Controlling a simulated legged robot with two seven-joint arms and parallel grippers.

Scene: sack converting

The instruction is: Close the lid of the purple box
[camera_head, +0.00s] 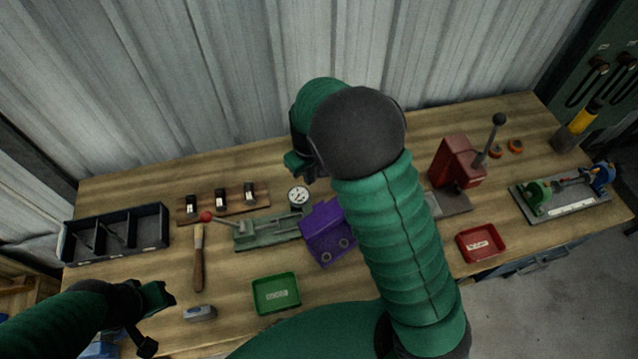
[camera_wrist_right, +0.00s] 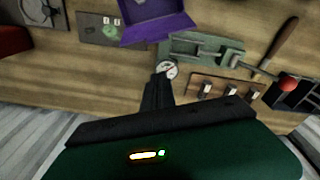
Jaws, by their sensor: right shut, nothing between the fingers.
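The purple box (camera_head: 322,222) stands near the middle of the bench, with two round fittings on its front and its right side hidden behind my right arm. It also shows, cut off by the top edge, in the right wrist view (camera_wrist_right: 158,27); I cannot tell clearly how far its lid is raised. My right gripper (camera_head: 300,162) is behind the box on the wall side, apart from it. In the wrist view its fingers (camera_wrist_right: 157,92) are together and empty. My left gripper (camera_head: 160,318) is open and empty at the front left, well away from the box.
A dial gauge (camera_head: 298,196) and a green vise-like fixture (camera_head: 268,232) stand left of the box. A green tray (camera_head: 276,293) lies in front, a red tray (camera_head: 481,242) to the right. A red press (camera_head: 456,162) stands behind my right arm. The corrugated wall (camera_head: 200,80) bounds the back.

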